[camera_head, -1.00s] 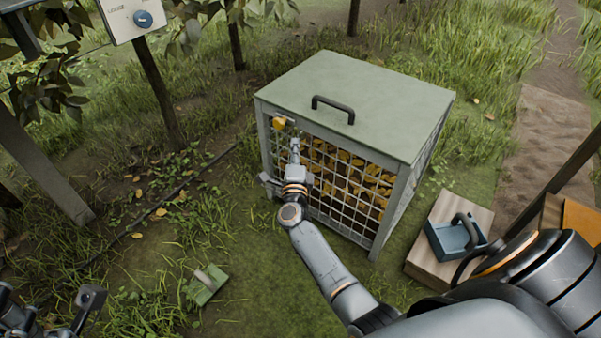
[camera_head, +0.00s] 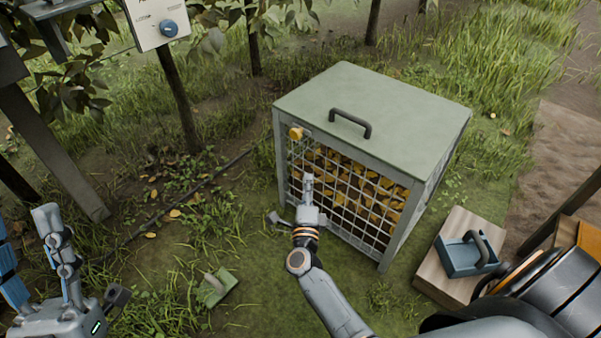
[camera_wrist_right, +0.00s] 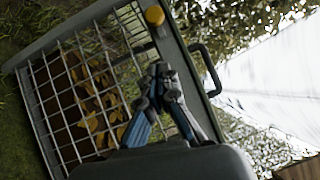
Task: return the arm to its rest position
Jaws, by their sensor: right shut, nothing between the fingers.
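My right arm reaches forward in the head view, and its gripper (camera_head: 308,180) is shut and empty. It is in front of the wire-mesh face of a green-lidded bin (camera_head: 375,110), below the bin's yellow knob (camera_head: 296,133). The right wrist view shows its fingertips (camera_wrist_right: 160,72) together, with the mesh and the yellow knob (camera_wrist_right: 155,15) beyond. Whether it touches the mesh I cannot tell. My left gripper (camera_head: 28,240) is at the lower left, fingers spread, with nothing seen between them.
Yellow leaves fill the bin behind the mesh. A blue-grey handled tool (camera_head: 467,254) sits on a wooden board (camera_head: 436,272) at the right. A green handled object (camera_head: 215,288) lies on the grass. A post carries a white dial panel (camera_head: 157,22).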

